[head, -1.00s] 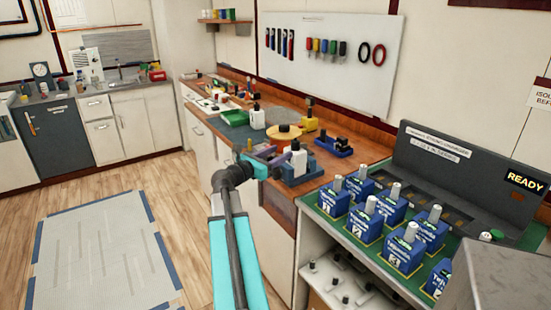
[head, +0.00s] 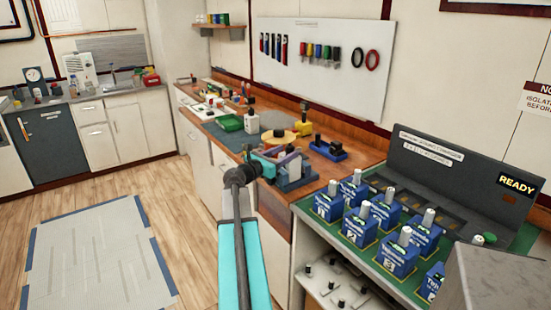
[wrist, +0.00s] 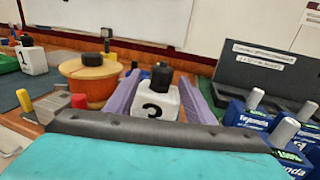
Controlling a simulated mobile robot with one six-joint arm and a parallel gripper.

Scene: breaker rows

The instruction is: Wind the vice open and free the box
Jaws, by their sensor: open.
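My gripper (head: 284,160) is over the front edge of the wooden bench, close to the vice. Its two purple fingers are spread apart in the wrist view (wrist: 160,88), with nothing held between them. The blue vice (head: 298,182) stands on the bench just beyond the gripper, partly hidden by it in the head view. A white box marked 3 with a black knob (wrist: 156,104) shows between and beyond the fingers in the wrist view. Its lower part is hidden, and I cannot tell how tightly the vice holds it. The vice's winding handle is not clear.
A white box marked 1 (head: 252,122), an orange round item (wrist: 90,80), a green tray (head: 230,123) and a blue holder (head: 328,150) stand on the bench. Blue breakers (head: 362,222) stand in rows at right, before a dark panel reading READY.

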